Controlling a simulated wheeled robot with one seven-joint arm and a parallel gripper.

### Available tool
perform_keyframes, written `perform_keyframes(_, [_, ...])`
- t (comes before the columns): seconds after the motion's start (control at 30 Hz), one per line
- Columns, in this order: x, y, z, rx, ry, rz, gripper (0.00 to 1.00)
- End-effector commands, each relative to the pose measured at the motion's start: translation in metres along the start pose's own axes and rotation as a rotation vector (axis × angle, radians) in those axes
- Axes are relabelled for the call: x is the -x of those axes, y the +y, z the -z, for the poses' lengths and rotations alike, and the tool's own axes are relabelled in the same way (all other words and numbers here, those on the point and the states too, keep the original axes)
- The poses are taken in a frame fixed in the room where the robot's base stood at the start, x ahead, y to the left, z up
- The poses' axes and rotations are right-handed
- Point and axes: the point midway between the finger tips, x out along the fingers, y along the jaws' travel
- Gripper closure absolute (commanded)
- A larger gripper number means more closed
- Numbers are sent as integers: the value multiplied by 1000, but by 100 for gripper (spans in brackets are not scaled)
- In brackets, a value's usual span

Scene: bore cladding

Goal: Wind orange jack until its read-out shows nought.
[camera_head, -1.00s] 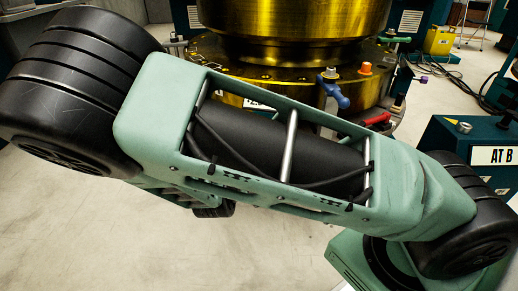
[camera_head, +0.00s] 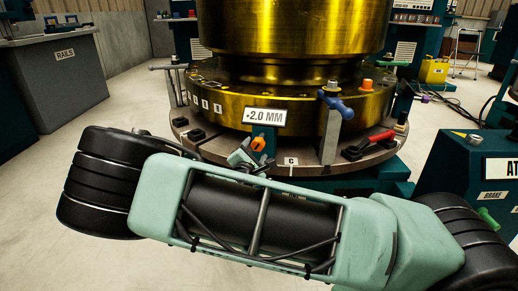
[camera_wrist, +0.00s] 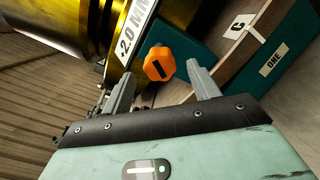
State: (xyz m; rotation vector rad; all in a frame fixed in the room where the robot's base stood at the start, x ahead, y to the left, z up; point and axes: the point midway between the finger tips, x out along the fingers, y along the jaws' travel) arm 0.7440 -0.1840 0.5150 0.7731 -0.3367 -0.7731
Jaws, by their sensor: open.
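The orange jack (camera_wrist: 158,63) shows as a faceted orange knob with a dark slot in its face. In the head view the orange jack (camera_head: 258,143) is small, low at the front of the brass drum. The read-out (camera_head: 265,116) above it shows 2.0 MM, with a small mark in front that looks like a plus. It also shows, tilted, in the wrist view (camera_wrist: 132,30). My gripper (camera_wrist: 160,72) is open and empty, its fingers on either side of the jack in the picture. I cannot tell whether they touch it. In the head view my gripper (camera_head: 247,155) is largely hidden.
A blue handle (camera_head: 337,104), a red-handled tool (camera_head: 372,143) and another orange piece (camera_head: 367,84) are on or around the drum's base. A teal console (camera_head: 460,165) stands at right.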

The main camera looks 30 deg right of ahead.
Motion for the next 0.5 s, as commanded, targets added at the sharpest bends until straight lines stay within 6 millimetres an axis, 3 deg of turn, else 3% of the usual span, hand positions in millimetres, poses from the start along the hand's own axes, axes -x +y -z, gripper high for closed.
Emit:
perform_keyframes(0.2, [-40, -3, 2, -2, -1, 1, 40])
perform_keyframes(0.5, [-61, 0, 0, -1, 1, 0, 40])
